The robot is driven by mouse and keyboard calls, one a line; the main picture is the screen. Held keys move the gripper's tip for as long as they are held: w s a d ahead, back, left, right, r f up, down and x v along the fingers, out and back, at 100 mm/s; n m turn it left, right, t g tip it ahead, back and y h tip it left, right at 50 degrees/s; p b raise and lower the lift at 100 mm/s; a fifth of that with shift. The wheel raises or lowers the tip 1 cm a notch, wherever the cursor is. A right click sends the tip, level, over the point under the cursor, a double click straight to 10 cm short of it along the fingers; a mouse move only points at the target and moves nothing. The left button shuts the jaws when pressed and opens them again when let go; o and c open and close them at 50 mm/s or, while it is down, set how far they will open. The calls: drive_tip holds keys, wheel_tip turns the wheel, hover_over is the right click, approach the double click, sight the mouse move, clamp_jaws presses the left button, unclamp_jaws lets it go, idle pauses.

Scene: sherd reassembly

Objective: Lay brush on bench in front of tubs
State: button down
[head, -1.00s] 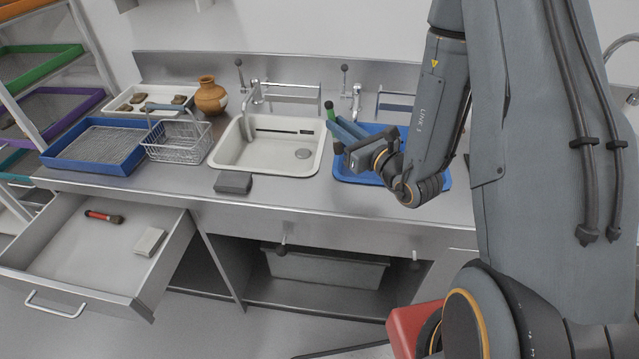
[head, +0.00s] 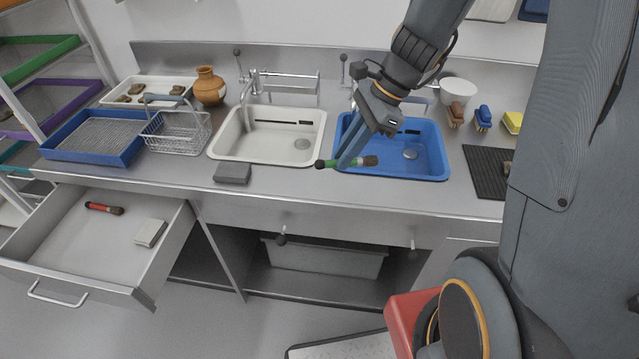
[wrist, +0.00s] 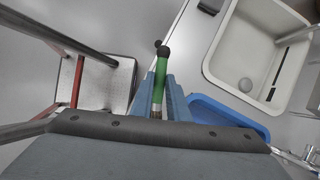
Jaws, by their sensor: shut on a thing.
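The brush has a green handle (head: 333,163) with a black end and a dark bristle head. In the head view it lies level across my gripper (head: 350,160), over the front rim of the blue tub (head: 432,177). My gripper is shut on the brush, and the wrist view shows the green handle (wrist: 161,84) between the two blue-grey fingers. The white tub (head: 225,158) is left of the blue one. The steel bench (head: 300,185) has a bare strip in front of both tubs. Whether the brush touches the bench or rim is hard to tell.
A grey block (head: 232,173) sits on the bench front, left of the brush. A black ribbed mat (head: 487,172) lies to the right. An open drawer (head: 75,245) at left holds a red-handled brush (head: 104,208) and a pale block (head: 150,233). Taps stand behind the tubs.

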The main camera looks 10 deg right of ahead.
drive_tip(key=d, duration=0.2)
drive_tip(key=w+d, duration=0.1)
drive_tip(key=shift+r+h, duration=0.25)
drive_tip(key=shift+h, duration=0.15)
drive_tip(key=shift+n, duration=0.3)
drive_tip(key=f, duration=0.3)
drive_tip(key=f+p, duration=0.1)
drive_tip(key=f, duration=0.6)
drive_tip(key=shift+d, duration=0.3)
drive_tip(key=c, duration=1.7)
unclamp_jaws()
drive_tip(key=shift+r, duration=0.1)
drive_tip(key=b+v, duration=0.2)
drive_tip(key=v, duration=0.9)
drive_tip(key=s+a+n+h, duration=0.1)
drive_tip(key=s+n, duration=0.2)
drive_tip(key=n, duration=0.2)
drive_tip(key=s+a+n+t+h, duration=0.1)
drive_tip(key=s+n+h, duration=0.1)
drive_tip(key=n, duration=0.4)
drive_tip(key=s+a+n+h, duration=0.1)
drive_tip(key=s+n, duration=0.3)
drive_tip(key=n, duration=0.2)
drive_tip(key=shift+s+a+f+h, duration=0.15)
drive_tip(key=shift+a+f+h, duration=0.05)
drive_tip(key=shift+a+h, duration=0.1)
